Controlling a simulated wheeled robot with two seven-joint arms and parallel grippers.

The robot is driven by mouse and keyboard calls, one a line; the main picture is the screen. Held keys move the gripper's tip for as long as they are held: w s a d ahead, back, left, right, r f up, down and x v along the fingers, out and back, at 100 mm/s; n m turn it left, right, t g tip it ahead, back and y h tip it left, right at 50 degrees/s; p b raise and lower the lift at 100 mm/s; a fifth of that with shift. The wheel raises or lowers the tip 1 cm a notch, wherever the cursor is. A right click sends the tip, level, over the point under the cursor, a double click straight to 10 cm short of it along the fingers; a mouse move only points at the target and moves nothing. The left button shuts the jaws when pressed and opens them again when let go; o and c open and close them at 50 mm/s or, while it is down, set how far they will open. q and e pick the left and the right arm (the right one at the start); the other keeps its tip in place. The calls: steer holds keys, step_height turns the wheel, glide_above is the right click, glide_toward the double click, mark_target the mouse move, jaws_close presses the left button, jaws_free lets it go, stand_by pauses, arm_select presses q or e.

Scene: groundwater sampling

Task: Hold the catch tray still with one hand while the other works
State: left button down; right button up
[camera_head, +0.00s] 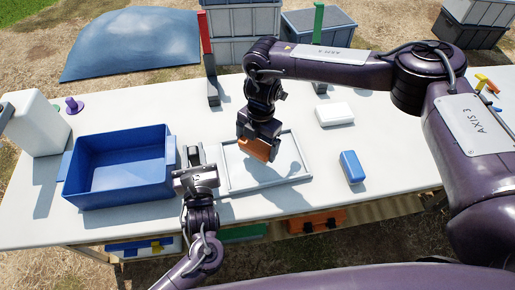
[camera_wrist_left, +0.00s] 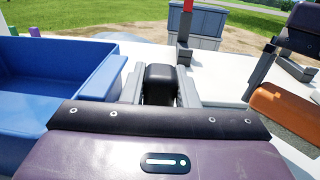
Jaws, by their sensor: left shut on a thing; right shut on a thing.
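The catch tray (camera_head: 228,178) is a shallow pale grey tray with a low rim, flat on the white table. In the left wrist view, the grey fingers (camera_wrist_left: 160,88) flank a dark part. My right gripper (camera_head: 258,134) is shut on an orange block (camera_head: 254,149), held tilted over the tray's left half. The orange block also shows at the right of the left wrist view (camera_wrist_left: 284,112).
A blue tub (camera_head: 120,187) stands close left of my left gripper. Red (camera_head: 205,35) and green (camera_head: 318,30) posts stand at the back.

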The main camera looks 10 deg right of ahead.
steer(key=shift+r, duration=2.1)
arm_select(q)
steer(key=c, duration=1.1)
jaws_free()
steer(key=shift+o, duration=0.2)
steer(key=s, duration=1.2)
steer(key=shift+d, duration=0.45)
